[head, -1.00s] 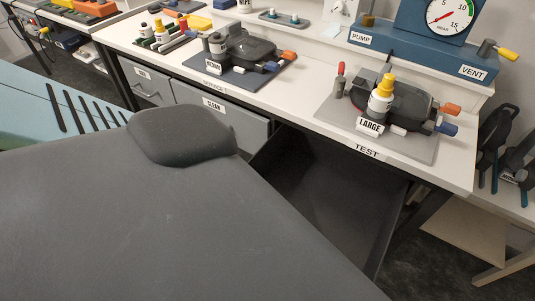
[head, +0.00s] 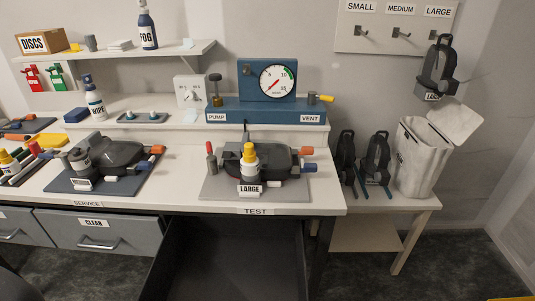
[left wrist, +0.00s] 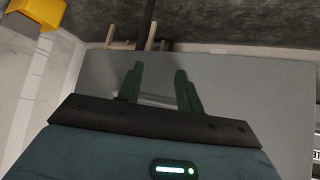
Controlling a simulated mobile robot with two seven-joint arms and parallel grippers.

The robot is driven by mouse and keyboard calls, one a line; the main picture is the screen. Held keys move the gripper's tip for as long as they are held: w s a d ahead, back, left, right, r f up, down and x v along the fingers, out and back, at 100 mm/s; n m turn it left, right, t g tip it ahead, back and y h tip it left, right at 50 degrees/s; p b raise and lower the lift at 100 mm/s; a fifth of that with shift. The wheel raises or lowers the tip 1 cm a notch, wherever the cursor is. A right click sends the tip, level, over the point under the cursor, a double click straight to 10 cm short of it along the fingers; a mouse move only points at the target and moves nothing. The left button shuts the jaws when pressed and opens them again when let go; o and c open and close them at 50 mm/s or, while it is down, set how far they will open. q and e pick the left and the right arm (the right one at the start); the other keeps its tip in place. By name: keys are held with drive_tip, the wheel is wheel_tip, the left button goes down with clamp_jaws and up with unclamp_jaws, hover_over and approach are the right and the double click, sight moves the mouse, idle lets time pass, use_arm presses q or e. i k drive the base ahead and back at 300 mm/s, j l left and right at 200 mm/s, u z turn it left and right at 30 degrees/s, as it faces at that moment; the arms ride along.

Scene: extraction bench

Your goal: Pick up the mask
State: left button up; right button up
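A dark mask (head: 277,158) with a LARGE tag, orange and blue side fittings and a yellow-capped bottle in front lies on the grey TEST mat (head: 215,187). Another dark mask (head: 118,153) lies on the SERVICE mat at the left. A black mask (head: 438,68) hangs under the LARGE sign at the upper right, and two black items resembling masks (head: 347,158) (head: 377,155) stand on the side table. In the left wrist view my left gripper (left wrist: 158,82) is open and empty, with its green fingers apart before a grey surface. My right gripper is not in view.
An open dark drawer (head: 235,262) juts out under the TEST area. The blue pump unit (head: 228,109) with its gauge stands behind the TEST mat. A pale bag (head: 418,160) with a raised flap stands on the white side table (head: 420,202).

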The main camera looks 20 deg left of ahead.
sight(276, 159)
drive_tip(key=i+l, duration=0.1)
drive_tip(key=l, duration=0.35)
drive_tip(key=i+l, duration=0.1)
drive_tip(key=l, duration=0.8)
drive_tip(key=i+l, duration=0.15)
drive_tip(key=l, duration=0.3)
drive_tip(key=z, duration=0.05)
